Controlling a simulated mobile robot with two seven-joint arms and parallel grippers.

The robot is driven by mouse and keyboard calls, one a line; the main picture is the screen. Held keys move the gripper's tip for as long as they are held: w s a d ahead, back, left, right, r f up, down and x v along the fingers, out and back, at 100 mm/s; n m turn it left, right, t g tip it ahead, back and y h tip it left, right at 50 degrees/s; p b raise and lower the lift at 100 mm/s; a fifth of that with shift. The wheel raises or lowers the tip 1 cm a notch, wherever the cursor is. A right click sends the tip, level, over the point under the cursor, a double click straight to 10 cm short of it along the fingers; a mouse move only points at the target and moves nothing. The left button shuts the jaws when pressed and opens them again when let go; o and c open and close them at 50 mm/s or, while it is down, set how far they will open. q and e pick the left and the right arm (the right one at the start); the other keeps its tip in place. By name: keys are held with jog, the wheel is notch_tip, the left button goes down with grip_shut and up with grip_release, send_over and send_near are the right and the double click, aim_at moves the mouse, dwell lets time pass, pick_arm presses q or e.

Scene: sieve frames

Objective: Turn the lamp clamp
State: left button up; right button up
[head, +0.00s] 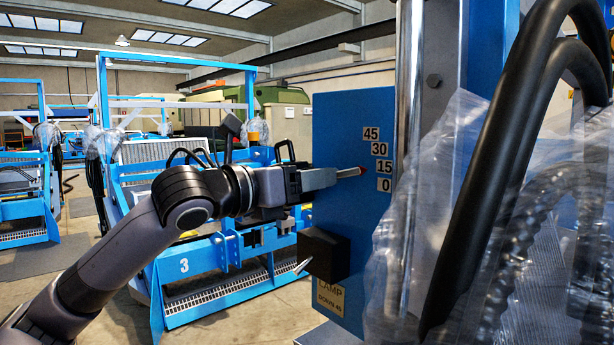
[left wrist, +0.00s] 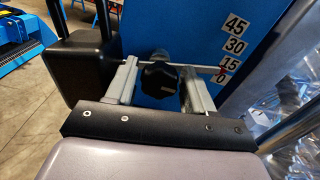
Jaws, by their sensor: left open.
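The lamp clamp's black lobed knob (left wrist: 158,79) sits on the blue panel (head: 345,130). A thin pointer with a red tip (head: 361,171) reaches to the scale plates, near the 15 plate (head: 384,166); plates 45, 30 and 0 are also there. In the left wrist view the red tip (left wrist: 221,71) is by the 15 and 0 plates. My left gripper (head: 318,179) is open, its fingers on either side of the knob; I cannot tell whether they touch it. In the head view the gripper hides the knob. My right gripper is not in view.
A black box (head: 325,255) juts from the panel below my left gripper, with a label (head: 330,297) reading "LAMP DOWN 45" under it. Clear plastic sheeting (head: 395,270) and thick black hoses (head: 500,160) are at right. A blue machine (head: 225,245) marked 3 stands behind my arm.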

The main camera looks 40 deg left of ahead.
pick_arm(q)
jog(key=c, duration=0.8)
jog(key=shift+o, duration=0.2)
